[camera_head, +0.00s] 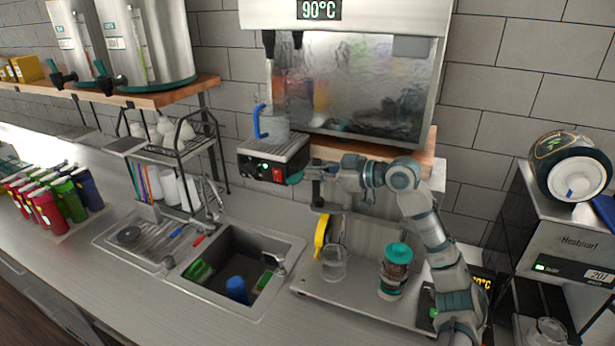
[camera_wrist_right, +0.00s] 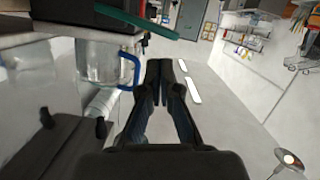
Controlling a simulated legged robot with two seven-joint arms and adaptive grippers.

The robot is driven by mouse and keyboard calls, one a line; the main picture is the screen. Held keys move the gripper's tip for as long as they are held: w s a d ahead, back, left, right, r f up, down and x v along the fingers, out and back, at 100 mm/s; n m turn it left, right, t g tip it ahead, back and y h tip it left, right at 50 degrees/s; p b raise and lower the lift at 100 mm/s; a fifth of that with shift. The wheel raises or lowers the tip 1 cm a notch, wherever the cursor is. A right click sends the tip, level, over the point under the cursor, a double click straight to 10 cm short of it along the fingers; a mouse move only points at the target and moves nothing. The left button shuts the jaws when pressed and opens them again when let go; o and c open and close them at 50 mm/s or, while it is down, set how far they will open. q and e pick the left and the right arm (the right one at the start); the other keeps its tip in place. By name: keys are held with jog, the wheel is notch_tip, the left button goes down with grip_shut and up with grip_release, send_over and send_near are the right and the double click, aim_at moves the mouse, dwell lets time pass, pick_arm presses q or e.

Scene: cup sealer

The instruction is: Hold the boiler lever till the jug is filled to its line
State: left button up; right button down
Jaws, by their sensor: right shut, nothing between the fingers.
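The boiler (camera_head: 345,14) is on the back wall with a 90°C display. Two black taps or levers (camera_head: 268,42) hang at its lower left. The clear jug (camera_head: 276,130) with a blue handle stands upright on the grated top of a black box (camera_head: 262,168), below and left of the boiler's tank. Its fill level and line cannot be made out. My right gripper (camera_head: 300,176) is shut and empty at the box's right side, lower than the jug. In the wrist view, the right fingers (camera_wrist_right: 166,72) are together, with the jug (camera_wrist_right: 100,64) to their left. My left gripper is out of view.
A sink (camera_head: 240,268) lies below the box, with a dish rack (camera_head: 170,165) at its left. A tray with a clear cup (camera_head: 334,262) and a teal-lidded jar (camera_head: 396,268) lies beneath my right arm. The Heatmart machine (camera_head: 560,240) stands at right.

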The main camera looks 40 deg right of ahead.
jog(key=b+v, duration=0.2)
jog(key=v, duration=0.3)
jog(key=shift+s+d+r, duration=0.1)
jog(key=shift+s, duration=0.25)
jog(key=shift+a+r, duration=0.1)
jog(key=shift+a, duration=0.15)
dwell(0.4)
jog(key=shift+d, duration=0.1)
